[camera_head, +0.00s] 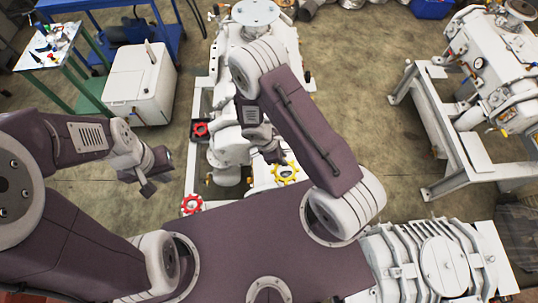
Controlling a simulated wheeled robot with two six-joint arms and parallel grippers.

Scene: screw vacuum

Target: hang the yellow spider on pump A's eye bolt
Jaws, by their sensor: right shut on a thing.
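The yellow spider (286,173) is a small toothed ring at the centre, just below my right gripper (273,155). My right gripper is shut on it, though the contact is partly hidden by the gripper and arm. A white pump (228,155) stands behind and beneath my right arm, which covers much of it. No eye bolt can be made out, and no label tells which pump is A. My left gripper (156,176) is open and empty, over the floor left of the central pump.
Red wheel-like parts (200,129) sit along the central pump's left side, another (191,204) nearer me. A second white pump (490,70) stands on a frame at right. A ribbed white machine (435,262) is near right. A white box (140,86) and green-legged table (50,48) are left.

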